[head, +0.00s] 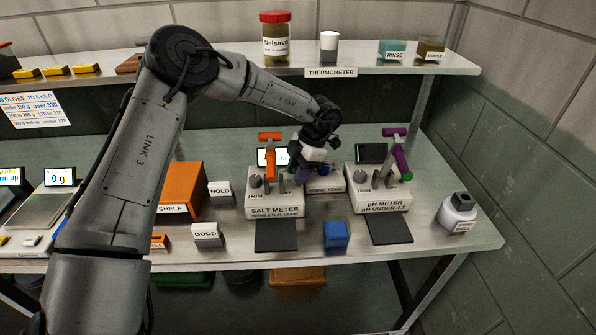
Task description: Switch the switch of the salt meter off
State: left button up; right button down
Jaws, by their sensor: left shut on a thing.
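The salt meter (273,207) is a pale box on the bench with a dark knob marked TRIM, a lit display behind it and an orange probe on a stand. Its switch (286,186) is a small lever at the right of its top, partly hidden. My left gripper (301,174) is over the right end of the salt meter, pointing down, its fingers closed at the switch. The wrist covers much of this spot, so the exact grip and the switch's position cannot be told. My right gripper is out of view.
Right of it stand a DRINK TEMP box (325,188) and the pH meter (378,201) with a purple probe. An orange shelf box (182,186) and HOLD and GOOD blocks stand left.

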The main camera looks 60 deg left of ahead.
aim_at(299, 191)
pick_arm(q)
jog(key=shift+s+d+f+y+b, duration=0.1)
jog(key=shift+d+y+b, duration=0.1)
jog(key=shift+y+b, duration=0.45)
jog(key=d+t+y+b, duration=0.1)
jog(key=y+b, duration=0.1)
jog(key=b, duration=0.3)
jog(key=s+d+n+t+y+b, duration=0.1)
jog(key=y+b, duration=0.2)
jog(key=b, duration=0.3)
jog(key=d+n+t+y+b, duration=0.1)
jog(key=t+y+b, duration=0.1)
jog(key=b, duration=0.3)
jog(key=shift+s+f+y, duration=0.2)
jog(key=shift+f+y, duration=0.15)
jog(key=shift+c, duration=0.2)
jog(key=shift+r+y+b, duration=0.2)
jog(key=shift+y+b, duration=0.1)
jog(key=shift+b, duration=0.5)
jog(key=shift+r, duration=0.1)
jog(key=o, duration=0.7)
jog(key=shift+o, duration=1.2)
jog(key=shift+s+a, duration=0.1)
